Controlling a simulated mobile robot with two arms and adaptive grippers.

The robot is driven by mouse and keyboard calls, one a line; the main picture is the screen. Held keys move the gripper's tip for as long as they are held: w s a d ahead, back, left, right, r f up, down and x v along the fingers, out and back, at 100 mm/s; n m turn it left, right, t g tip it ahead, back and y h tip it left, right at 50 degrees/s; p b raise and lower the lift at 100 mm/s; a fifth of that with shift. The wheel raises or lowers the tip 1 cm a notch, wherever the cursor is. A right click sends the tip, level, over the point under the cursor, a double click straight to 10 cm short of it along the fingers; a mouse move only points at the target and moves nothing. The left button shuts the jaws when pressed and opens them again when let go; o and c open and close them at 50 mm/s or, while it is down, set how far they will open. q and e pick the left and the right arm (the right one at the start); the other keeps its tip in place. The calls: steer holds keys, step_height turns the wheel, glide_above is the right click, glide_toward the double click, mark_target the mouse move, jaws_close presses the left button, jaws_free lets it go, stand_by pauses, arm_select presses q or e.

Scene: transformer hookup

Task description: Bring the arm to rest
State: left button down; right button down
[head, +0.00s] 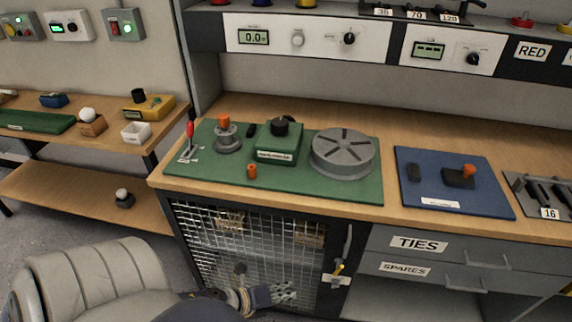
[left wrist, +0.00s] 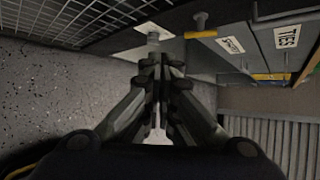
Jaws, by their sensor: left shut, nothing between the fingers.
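My left gripper (head: 287,294) is low in the head view, in front of the wire-mesh cabinet door (head: 240,250) and below the bench top. In the left wrist view the two fingers (left wrist: 161,64) are together, with nothing between them. The gripper is apart from the bench's objects. My right gripper is in neither view.
The bench (head: 280,203) carries a green mat (head: 340,190) with a grey slotted disc (head: 344,153), and a blue mat (head: 485,200). Drawers marked TIES (head: 419,243) and SPARES (head: 405,269) are beside the mesh door. A grey padded chair (head: 95,280) stands at lower left.

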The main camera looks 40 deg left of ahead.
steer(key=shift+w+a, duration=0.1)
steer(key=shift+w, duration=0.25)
